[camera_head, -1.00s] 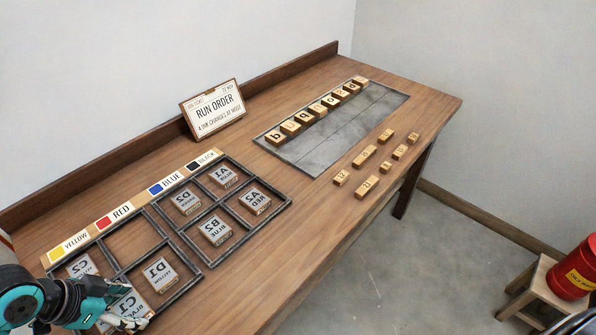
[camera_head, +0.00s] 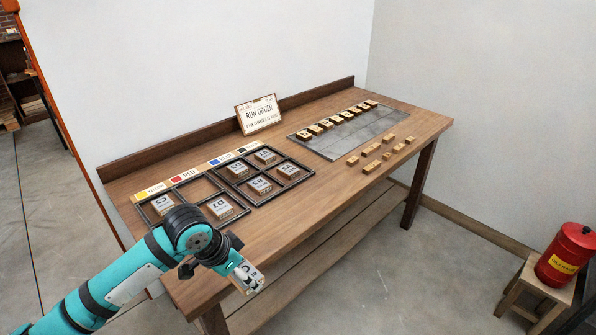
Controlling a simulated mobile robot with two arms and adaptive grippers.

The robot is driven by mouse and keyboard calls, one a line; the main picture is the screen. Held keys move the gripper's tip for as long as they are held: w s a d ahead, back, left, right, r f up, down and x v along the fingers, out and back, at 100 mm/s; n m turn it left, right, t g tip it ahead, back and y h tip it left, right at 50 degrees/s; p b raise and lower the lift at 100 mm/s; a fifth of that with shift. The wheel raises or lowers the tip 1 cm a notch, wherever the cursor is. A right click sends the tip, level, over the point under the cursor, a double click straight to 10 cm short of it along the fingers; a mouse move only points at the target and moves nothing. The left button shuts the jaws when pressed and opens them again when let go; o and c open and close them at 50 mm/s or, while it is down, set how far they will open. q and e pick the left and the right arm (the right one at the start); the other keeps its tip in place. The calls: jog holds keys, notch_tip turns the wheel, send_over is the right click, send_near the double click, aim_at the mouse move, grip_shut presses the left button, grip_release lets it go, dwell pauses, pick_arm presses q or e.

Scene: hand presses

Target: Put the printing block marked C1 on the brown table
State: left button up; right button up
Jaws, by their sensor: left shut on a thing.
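My left gripper (camera_head: 243,272) is shut on a small printing block (camera_head: 251,279) and holds it in front of the brown table's (camera_head: 262,232) front edge. The block's mark is too small to read now; in the earlier view a block marked C1 sat at this gripper. Blocks C2 (camera_head: 162,204) and D1 (camera_head: 219,208) lie in the left dark frame (camera_head: 235,222). My arm hides part of that frame's front. My right gripper is not in view.
The right dark frame (camera_head: 287,191) holds several blocks. Behind stand a colour strip (camera_head: 198,174) and a RUN ORDER sign (camera_head: 259,115). A grey plate (camera_head: 345,140) bears a row of letter blocks; loose ones lie beside it. The front strip of tabletop is bare.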

pick_arm(q)
jog(key=shift+w+a+f, duration=0.1)
jog(key=shift+w+a, duration=0.15)
jog(key=shift+a, duration=0.3)
jog(key=shift+w+a+f, duration=0.1)
jog(key=shift+w+a, duration=0.1)
jog(key=shift+a, duration=0.35)
jog(key=a, duration=0.4)
jog(key=a+f+p, duration=0.1)
jog(key=a, duration=0.4)
jog(key=w+a+p, duration=0.1)
jog(key=a, duration=0.3)
jog(key=shift+w+a+f, duration=0.1)
jog(key=shift+a+f, duration=0.05)
jog(key=shift+a, duration=0.2)
jog(key=shift+f, duration=1.75)
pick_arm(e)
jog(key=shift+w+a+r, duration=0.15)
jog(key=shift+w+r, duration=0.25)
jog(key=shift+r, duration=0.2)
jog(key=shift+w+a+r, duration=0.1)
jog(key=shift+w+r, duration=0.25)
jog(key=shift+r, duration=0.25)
pick_arm(q)
jog(key=shift+f, duration=0.1)
jog(key=o, duration=1.2)
jog(key=shift+o, duration=0.2)
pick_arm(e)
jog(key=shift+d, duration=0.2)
